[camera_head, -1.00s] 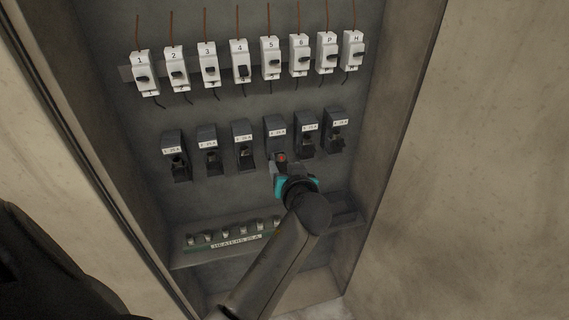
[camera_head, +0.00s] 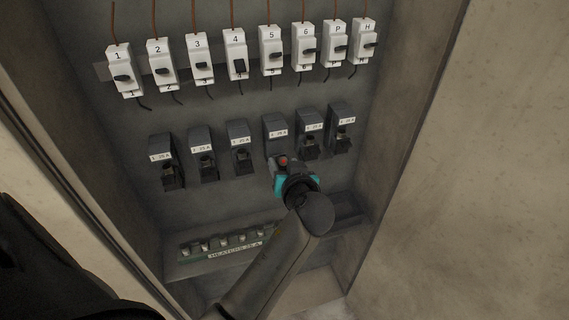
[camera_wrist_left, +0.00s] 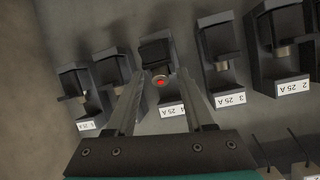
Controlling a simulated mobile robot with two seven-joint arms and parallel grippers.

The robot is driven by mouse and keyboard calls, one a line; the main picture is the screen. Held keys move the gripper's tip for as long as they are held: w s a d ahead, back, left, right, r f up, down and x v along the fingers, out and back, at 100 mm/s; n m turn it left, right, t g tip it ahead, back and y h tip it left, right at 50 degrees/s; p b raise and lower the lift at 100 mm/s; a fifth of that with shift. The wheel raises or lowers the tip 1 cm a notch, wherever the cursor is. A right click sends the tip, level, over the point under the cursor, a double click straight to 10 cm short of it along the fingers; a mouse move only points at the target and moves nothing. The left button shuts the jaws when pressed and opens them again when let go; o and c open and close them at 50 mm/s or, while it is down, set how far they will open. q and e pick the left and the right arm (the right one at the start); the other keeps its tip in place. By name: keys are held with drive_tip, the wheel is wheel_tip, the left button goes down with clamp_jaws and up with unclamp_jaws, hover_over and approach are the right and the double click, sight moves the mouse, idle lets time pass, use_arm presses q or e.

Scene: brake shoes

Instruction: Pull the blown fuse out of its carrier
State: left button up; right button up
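The blown fuse (camera_wrist_left: 161,82), a small round end with a red mark, sits at the fourth fuse carrier in the middle row. The red mark also shows in the head view (camera_head: 283,161). The carrier (camera_head: 275,131) is a dark block with a white label; in the wrist view its black part (camera_wrist_left: 155,52) lies just beyond the fuse. My left gripper (camera_wrist_left: 158,88) has its two fingers apart, one on each side of the fuse, with gaps visible. I cannot tell whether they touch it. In the head view the gripper (camera_head: 290,177) partly covers the carrier's lower part. My right gripper is not in view.
Neighbouring carriers (camera_head: 238,146) (camera_head: 310,134) stand close on both sides. White breakers (camera_head: 271,48) line the row above. A rack of spare fuses (camera_head: 227,243) labelled heaters sits below left, on a ledge. The cabinet's side walls (camera_head: 405,130) bound the space.

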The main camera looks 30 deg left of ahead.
use_arm(q)
drive_tip(key=shift+a, duration=0.15)
clamp_jaws()
drive_tip(key=shift+o, duration=1.1)
unclamp_jaws()
drive_tip(key=shift+s+a, duration=0.1)
